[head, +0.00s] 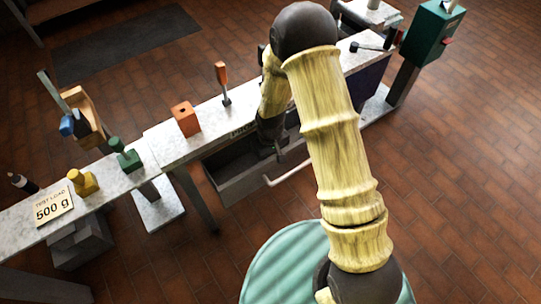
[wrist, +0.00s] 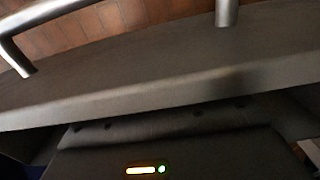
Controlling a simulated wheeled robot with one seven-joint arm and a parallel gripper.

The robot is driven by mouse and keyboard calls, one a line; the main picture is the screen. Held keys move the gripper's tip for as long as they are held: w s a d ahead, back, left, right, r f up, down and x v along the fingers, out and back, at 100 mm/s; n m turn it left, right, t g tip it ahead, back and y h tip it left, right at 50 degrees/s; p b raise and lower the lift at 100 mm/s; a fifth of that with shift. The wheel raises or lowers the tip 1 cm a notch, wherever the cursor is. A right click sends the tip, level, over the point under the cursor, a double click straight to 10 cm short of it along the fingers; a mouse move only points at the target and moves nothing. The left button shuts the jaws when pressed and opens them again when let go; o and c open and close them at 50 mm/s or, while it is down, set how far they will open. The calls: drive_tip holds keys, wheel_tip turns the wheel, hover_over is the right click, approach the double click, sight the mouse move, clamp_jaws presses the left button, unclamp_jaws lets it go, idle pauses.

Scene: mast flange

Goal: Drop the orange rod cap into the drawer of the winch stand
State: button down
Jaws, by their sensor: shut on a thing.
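The winch stand (head: 160,148) is a long pale-topped bench with a dark drawer (head: 228,180) pulled open below it. The drawer's front and its bar handle (head: 287,174) show; the handle also shows at the top of the wrist view (wrist: 228,12). My gripper (head: 281,152) points down at the open drawer, behind the handle and apart from it. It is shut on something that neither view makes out. I cannot identify the orange rod cap for certain. An orange block (head: 185,119) with a dark hole stands on the bench top.
An upright orange-handled tool (head: 222,82) stands on the bench. Green (head: 125,154) and yellow (head: 83,182) pieces and a 500 g sign (head: 54,207) sit on the left surface. A teal box (head: 432,32) stands far right. Brick floor lies open in front.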

drive_tip(key=shift+f, duration=0.35)
drive_tip(key=c, duration=1.2)
unclamp_jaws()
wheel_tip(320, 180, up, 13)
drive_tip(key=p, duration=0.3)
drive_tip(key=shift+r+p, duration=0.15)
drive_tip(key=shift+p, duration=0.25)
